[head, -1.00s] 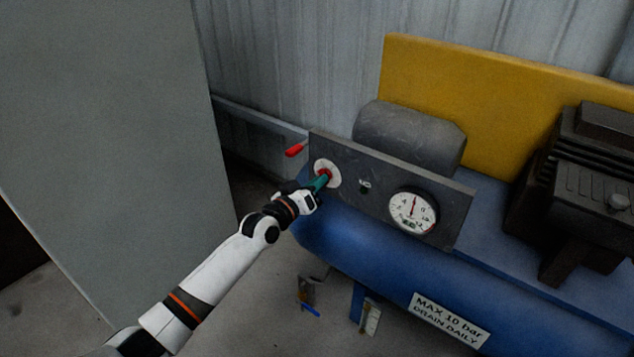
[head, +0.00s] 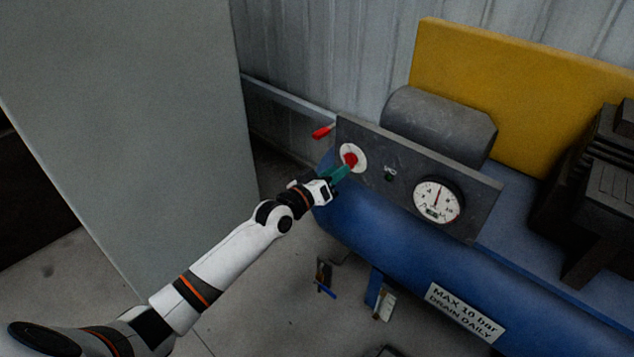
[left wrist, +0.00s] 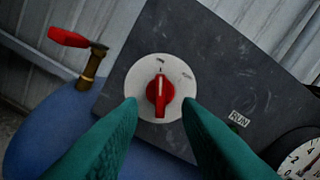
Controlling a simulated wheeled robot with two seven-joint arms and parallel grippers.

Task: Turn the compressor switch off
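The compressor switch is a red rotary knob (head: 350,160) on a round white plate (head: 360,151), at the left end of the dark grey panel (head: 407,182). In the left wrist view the knob (left wrist: 160,92) stands with its white pointer line near upright. Small marks on the plate are too blurred to read. My left gripper (head: 338,173) is just in front of the knob. Its green fingers are open in the left wrist view (left wrist: 161,108), one on either side below the knob, with gaps to it. My right gripper is not in view.
A red-handled valve (head: 322,131) sticks out left of the panel. A round gauge (head: 437,201) is at the panel's right, with a small RUN label (left wrist: 239,119) between. The blue tank (head: 390,245) lies below. A grey cabinet (head: 140,120) stands at left.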

